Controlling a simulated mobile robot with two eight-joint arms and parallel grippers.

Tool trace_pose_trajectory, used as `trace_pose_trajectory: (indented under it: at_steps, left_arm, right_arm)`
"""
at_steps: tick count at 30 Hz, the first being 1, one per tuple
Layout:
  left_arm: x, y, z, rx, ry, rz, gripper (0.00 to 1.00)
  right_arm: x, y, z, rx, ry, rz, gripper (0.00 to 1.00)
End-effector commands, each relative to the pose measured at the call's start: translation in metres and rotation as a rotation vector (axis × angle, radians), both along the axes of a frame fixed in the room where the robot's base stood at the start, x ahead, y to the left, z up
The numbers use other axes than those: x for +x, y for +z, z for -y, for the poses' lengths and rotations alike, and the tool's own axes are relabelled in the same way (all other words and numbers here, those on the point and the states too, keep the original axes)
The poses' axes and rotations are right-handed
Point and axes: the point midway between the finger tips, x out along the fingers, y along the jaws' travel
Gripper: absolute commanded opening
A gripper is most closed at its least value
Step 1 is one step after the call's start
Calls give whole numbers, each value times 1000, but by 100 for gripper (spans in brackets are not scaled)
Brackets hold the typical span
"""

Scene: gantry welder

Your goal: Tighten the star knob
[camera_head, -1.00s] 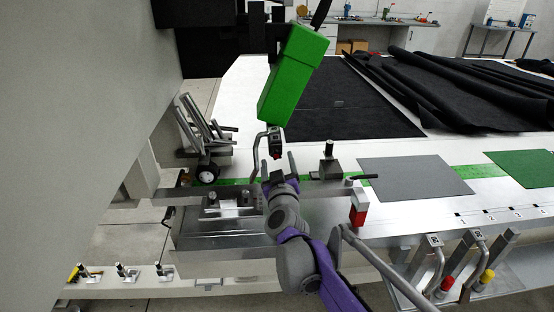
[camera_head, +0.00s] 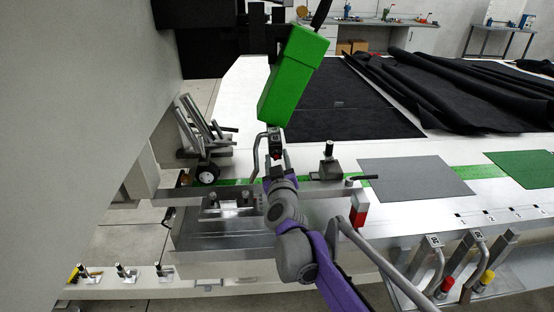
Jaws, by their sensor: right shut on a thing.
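The star knob is most likely the small dark part with a bit of red (camera_head: 275,150) under the green welding head (camera_head: 291,75); its star shape is too small to make out. My right gripper (camera_head: 277,163) reaches up from below and is shut at this part, its fingers partly hiding it. My purple and grey right arm covers what lies below. My left gripper is not in view.
A bent grey rod (camera_head: 256,152) hangs just left of the gripper. A dark clamp block (camera_head: 327,168) stands on the rail to the right. A grey sheet (camera_head: 415,176) lies on the table further right. A large grey housing fills the left side.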

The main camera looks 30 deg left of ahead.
Motion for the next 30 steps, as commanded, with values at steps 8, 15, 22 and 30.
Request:
trace_pose_trajectory:
  at_steps: [8,15,22,30]
  left_arm:
    - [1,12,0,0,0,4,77]
    - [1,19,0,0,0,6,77]
    - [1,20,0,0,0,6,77]
    - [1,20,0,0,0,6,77]
  right_arm:
    - [0,2,0,150,-1,-91,0]
    - [0,1,0,359,-1,-220,0]
    - [0,0,0,400,-1,-246,0]
    - [0,0,0,399,-1,-244,65]
